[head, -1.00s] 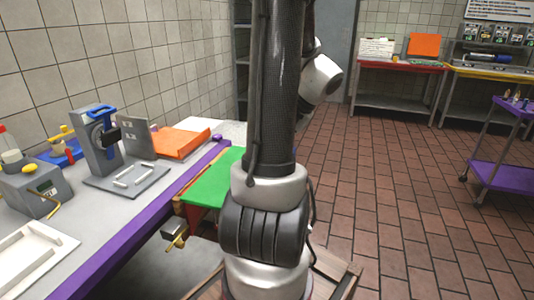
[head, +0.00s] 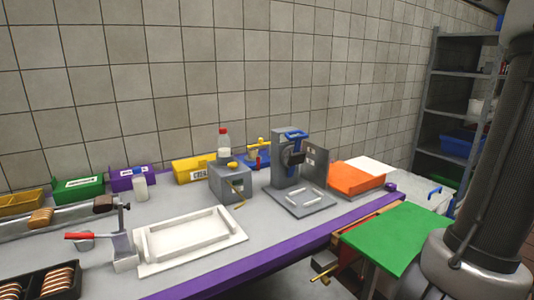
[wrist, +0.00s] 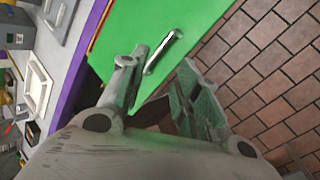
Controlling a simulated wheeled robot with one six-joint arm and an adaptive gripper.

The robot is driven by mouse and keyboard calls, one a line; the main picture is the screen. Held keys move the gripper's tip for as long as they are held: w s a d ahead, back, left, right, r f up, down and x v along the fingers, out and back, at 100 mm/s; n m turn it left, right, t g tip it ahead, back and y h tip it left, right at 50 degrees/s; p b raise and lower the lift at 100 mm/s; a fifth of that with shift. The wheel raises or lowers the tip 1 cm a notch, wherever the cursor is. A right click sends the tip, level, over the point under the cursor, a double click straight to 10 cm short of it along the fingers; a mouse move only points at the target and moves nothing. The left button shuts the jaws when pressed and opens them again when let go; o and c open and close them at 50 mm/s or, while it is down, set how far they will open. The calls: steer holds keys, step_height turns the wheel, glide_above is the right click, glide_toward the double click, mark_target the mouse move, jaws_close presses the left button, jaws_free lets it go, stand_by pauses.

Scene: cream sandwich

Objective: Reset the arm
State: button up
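My gripper (wrist: 160,68) shows in the wrist view with its two fingers spread apart, open, with nothing held between them. It is above the edge of a green board (wrist: 125,28). A shiny metal rod-like piece (wrist: 163,52) shows just past the fingertips, over the green board; I cannot tell whether it lies on it. My arm (head: 492,170) stands at the right edge of the head view, beside the green board (head: 395,238). The gripper itself is out of the head view.
A purple-edged grey counter (head: 205,275) runs along the tiled wall. It carries a white tray (head: 190,240), a grey press (head: 285,160), an orange block (head: 357,178) and several coloured bins. A grey shelf (head: 430,110) stands at the back right. Brick floor (wrist: 265,70) is open beside the green board.

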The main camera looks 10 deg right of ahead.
steer(key=s+a+r+n+g, duration=0.15)
steer(key=a+n, duration=0.25)
steer(key=n, duration=0.9)
steer(key=s+a+r+n+g, duration=0.1)
steer(key=s+a+n+g, duration=0.2)
steer(key=n, duration=1)
steer(key=w+a+r+n+t+h, duration=0.1)
steer(key=a+r+n, duration=0.3)
steer(key=a+n, duration=0.4)
steer(key=w+a+r+n+t+h, duration=0.1)
steer(key=a+r+n, duration=0.3)
steer(key=a+n, duration=0.4)
steer(key=w+n+t, duration=0.1)
steer(key=n, duration=0.2)
steer(key=shift+w+a+n, duration=0.35)
steer(key=shift+w+n, duration=0.05)
